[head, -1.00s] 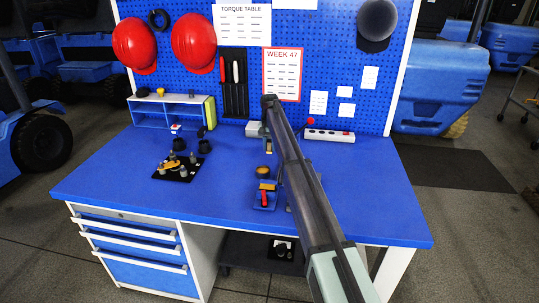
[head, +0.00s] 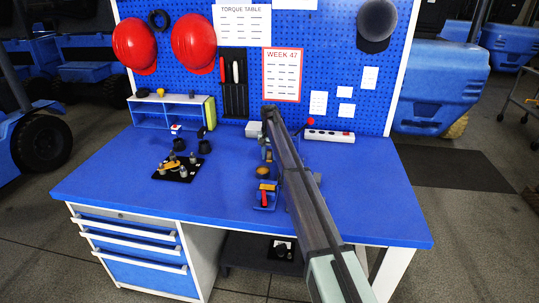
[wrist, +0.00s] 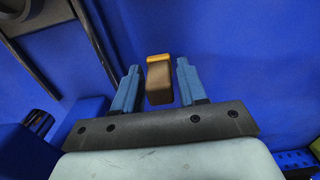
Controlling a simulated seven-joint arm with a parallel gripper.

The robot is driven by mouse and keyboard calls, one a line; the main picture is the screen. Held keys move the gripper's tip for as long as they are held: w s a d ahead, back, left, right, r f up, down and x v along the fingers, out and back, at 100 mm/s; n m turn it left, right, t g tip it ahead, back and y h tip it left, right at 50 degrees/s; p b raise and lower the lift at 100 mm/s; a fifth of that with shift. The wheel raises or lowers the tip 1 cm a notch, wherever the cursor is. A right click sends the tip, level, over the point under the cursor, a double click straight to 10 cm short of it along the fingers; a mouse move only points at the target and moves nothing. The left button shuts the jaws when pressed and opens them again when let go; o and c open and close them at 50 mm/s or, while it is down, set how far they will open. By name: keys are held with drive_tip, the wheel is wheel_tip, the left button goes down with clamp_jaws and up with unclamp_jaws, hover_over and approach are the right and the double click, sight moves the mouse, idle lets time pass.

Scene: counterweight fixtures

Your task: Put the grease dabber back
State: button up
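My gripper (wrist: 160,84) has two blue fingers standing apart in the wrist view. A brown block-like piece with an orange end (wrist: 159,82) is between them, with a narrow gap showing on each side. I take it for the grease dabber, but its full shape is hidden. In the head view my gripper (head: 267,152) is over the back middle of the bench, partly covered by my arm. A small round amber-topped tin (head: 263,171) is on the bench just in front of it. A blue tray (head: 259,207) with orange and red items lies nearer the front.
A black plate with metal fittings (head: 178,168) and dark round pieces (head: 204,147) are to the left. A blue shelf unit (head: 150,117) and a power strip (head: 330,136) stand at the back. The bench's left front (head: 120,185) is clear.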

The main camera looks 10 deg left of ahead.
sight(269, 150)
drive_tip(key=shift+o, duration=1.1)
drive_tip(key=shift+r, duration=0.1)
wheel_tip(269, 150, up, 12)
idle(0.9)
